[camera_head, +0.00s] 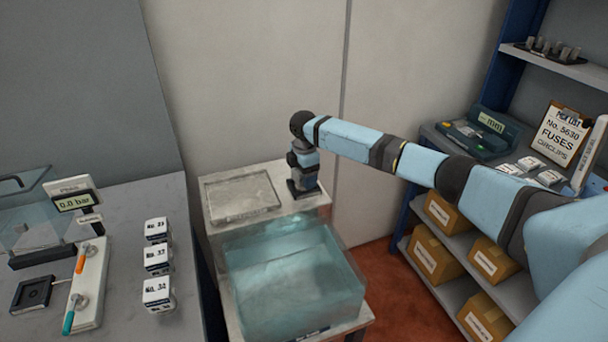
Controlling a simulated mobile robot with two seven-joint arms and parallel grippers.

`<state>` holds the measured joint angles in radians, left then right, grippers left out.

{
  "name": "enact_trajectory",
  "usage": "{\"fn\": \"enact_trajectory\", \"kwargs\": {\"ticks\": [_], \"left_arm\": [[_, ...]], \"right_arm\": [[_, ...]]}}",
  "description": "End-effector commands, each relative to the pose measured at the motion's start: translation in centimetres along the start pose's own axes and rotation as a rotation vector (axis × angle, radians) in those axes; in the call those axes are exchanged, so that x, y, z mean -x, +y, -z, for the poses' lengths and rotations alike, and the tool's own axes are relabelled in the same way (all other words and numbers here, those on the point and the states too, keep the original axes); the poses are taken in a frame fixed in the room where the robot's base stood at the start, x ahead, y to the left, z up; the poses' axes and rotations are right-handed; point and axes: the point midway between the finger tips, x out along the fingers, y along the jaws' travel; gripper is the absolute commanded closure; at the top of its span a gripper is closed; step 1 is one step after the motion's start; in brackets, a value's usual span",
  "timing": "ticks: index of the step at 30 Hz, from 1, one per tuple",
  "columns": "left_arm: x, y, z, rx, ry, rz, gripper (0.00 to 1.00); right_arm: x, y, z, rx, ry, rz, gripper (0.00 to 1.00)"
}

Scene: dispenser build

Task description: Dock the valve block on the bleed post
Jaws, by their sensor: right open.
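My right gripper (304,192) points down at the back right corner of the pale stand in the middle, beside a clear water tank. It is open; I cannot make out anything between its fingers. On the left bench a white plate (88,283) carries two lever fittings, one with an orange handle (81,261) and one with a teal handle (69,322). A gauge reading 0.0 bar (75,201) stands behind it. I cannot tell for certain which part is the valve block or the bleed post. My left gripper is out of view.
The water tank (295,280) fills the stand's front, with a shallow tray (240,197) behind. Shelves with cardboard boxes (436,252) stand at right.

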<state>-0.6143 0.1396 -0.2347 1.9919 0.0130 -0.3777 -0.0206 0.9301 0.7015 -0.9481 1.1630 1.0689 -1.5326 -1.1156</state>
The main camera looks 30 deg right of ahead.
Motion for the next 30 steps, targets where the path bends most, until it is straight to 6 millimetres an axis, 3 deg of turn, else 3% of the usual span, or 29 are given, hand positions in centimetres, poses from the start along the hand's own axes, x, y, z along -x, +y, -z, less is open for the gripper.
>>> {"fn": "enact_trajectory", "kwargs": {"ticks": [15, 30], "left_arm": [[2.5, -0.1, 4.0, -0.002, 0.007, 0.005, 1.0], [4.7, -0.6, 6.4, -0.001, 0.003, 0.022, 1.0]], "right_arm": [[4.7, 0.0, 0.0, 0.0, 0.001, 0.0, 0.3], [8.7, 0.0, 0.0, 0.0, 0.0, -0.001, 0.3]]}}
